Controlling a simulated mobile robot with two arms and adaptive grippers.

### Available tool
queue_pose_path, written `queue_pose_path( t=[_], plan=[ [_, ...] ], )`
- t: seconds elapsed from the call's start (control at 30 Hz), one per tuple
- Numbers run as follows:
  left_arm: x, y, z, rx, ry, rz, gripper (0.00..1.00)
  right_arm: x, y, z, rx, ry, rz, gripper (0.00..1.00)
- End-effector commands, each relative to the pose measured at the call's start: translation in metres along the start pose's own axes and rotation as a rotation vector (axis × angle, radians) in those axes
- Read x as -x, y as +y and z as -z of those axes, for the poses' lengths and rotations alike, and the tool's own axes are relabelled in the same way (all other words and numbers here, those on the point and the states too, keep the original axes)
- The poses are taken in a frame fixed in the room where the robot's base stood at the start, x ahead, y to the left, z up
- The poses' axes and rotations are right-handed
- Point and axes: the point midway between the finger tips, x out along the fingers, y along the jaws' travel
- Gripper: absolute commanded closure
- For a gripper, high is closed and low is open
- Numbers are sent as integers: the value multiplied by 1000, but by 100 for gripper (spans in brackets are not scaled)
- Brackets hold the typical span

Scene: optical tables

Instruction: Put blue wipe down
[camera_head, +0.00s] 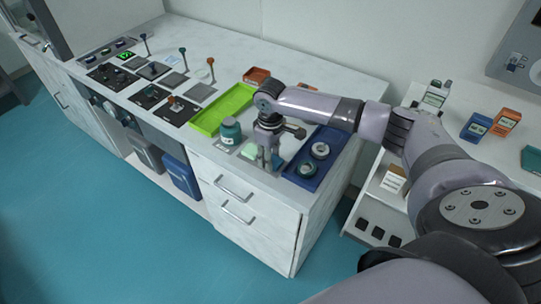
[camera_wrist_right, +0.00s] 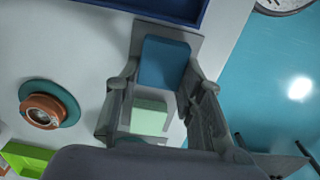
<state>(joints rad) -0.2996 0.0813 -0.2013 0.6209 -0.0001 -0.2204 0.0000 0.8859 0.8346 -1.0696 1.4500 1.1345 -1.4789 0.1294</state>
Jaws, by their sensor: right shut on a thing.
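The blue wipe (camera_wrist_right: 163,62) is a small blue square block between the fingertips of my right gripper (camera_wrist_right: 160,82) in the right wrist view. My right gripper (camera_head: 268,158) is shut on it, low over the white counter. In the head view, only a bit of the blue wipe (camera_head: 278,161) shows beside the fingers. A pale green wipe (camera_wrist_right: 150,117) lies close to the blue one, and it shows left of the gripper in the head view (camera_head: 249,151). A grey plate (camera_wrist_right: 194,44) shows around the blue wipe. Whether the wipe touches the plate is unclear. My left gripper is out of view.
A teal jar (camera_head: 230,131) stands left of the gripper. A blue tray (camera_head: 333,146) with round items lies close on the right, a lime-green tray (camera_head: 208,124) behind left. The counter's front edge (camera_head: 245,168) is near. Boxes and bottles stand on a right-hand table.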

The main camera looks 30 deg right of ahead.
Motion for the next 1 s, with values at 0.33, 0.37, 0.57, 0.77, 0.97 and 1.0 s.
queue_pose_path(
  t=[0.33,0.37,0.57,0.77,0.97,1.0],
  plan=[
    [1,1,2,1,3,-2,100,-2,0,0,0,0,0,53],
    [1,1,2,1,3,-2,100,-2,0,0,0,0,0,51],
    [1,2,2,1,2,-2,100,-2,0,0,0,0,0,44],
    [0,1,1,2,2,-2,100,-1,0,0,0,1,0,44],
    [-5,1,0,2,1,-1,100,20,1,1,0,4,0,44],
    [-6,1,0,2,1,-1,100,28,0,1,1,4,-1,44]
  ],
)
